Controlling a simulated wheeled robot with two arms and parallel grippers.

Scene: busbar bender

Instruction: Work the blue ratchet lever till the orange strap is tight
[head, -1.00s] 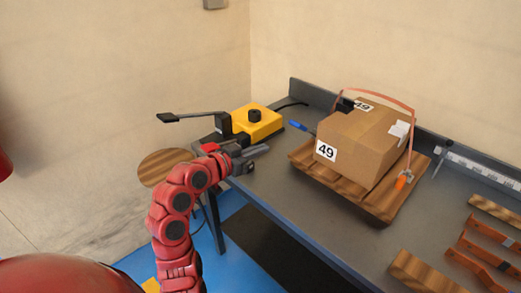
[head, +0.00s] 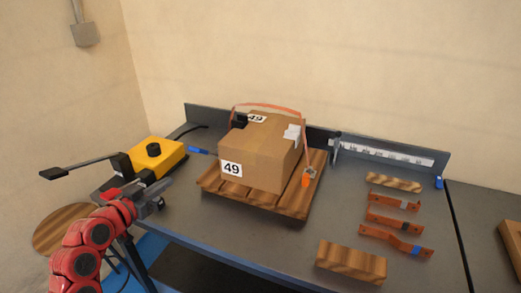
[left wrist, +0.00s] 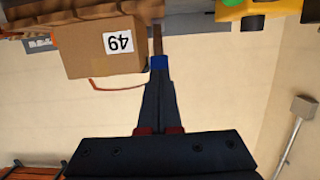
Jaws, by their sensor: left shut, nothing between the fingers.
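The blue ratchet lever (head: 198,150) sticks out at the left of the cardboard box (head: 262,158), beside the dark ratchet (head: 240,120) at the box's back left. The orange strap (head: 272,106) arches loosely above the box, with a gap under it, and comes down at the right side. My left gripper (head: 160,192) is at the bench's left front edge, short of the lever and apart from it. My right gripper is out of view.
The box sits on a wooden pallet (head: 290,206). A yellow machine (head: 158,156) with a long black handle (head: 85,167) stands close by my left gripper. Copper bars (head: 395,223) and a wood block (head: 350,262) lie at the right. Bench between pallet and block is clear.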

